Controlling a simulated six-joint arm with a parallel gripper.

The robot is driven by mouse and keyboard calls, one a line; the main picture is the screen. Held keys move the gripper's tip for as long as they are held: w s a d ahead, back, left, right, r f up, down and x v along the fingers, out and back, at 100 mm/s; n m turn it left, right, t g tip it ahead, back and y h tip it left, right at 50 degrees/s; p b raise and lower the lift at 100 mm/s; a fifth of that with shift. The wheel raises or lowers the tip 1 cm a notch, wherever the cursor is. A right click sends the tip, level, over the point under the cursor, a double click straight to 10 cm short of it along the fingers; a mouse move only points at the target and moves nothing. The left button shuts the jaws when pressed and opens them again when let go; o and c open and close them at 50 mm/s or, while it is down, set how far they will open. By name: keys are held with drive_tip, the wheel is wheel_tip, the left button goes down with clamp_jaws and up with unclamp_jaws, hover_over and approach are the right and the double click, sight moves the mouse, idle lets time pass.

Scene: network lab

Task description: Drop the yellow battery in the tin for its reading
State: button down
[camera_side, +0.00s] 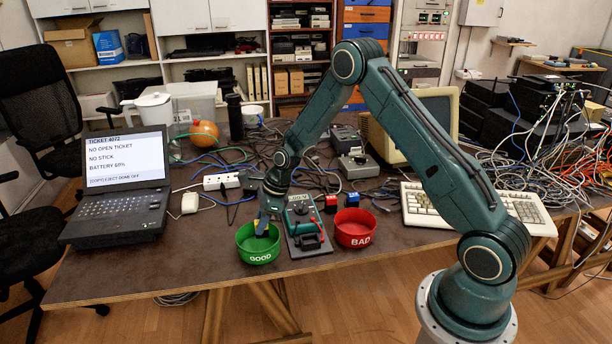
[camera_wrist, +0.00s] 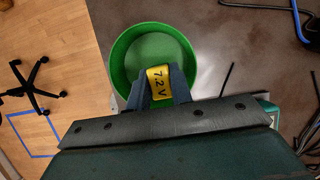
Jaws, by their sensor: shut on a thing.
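My gripper (camera_side: 263,223) is shut on the yellow battery (camera_side: 261,227) over the green tin marked GOOD (camera_side: 258,256). In the wrist view the battery (camera_wrist: 158,83) reads "7.2 V" and sits between the fingertips (camera_wrist: 158,88), over the near part of the green tin (camera_wrist: 187,52). The bottom of the green tin looks empty where it shows. The red tin marked BAD (camera_side: 355,239) stands to the right. A dark green tester (camera_side: 313,243) with a red lever stands between the tins; I cannot read its small display.
A red block (camera_side: 331,203) and a blue block (camera_side: 352,200) lie behind the tins. The laptop (camera_side: 118,170) shows "NO OPEN TICKET". A keyboard (camera_side: 418,203) and tangled cables lie to the right. The brown table (camera_side: 170,262) is clear left of the green tin.

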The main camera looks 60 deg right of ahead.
drive_tip(key=c, duration=1.2)
unclamp_jaws()
drive_tip(key=shift+o, duration=0.2)
drive_tip(key=shift+r, duration=0.15)
drive_tip(key=v, duration=1.3)
drive_tip(key=shift+r, duration=0.2)
drive_tip(key=shift+s+d, duration=0.1)
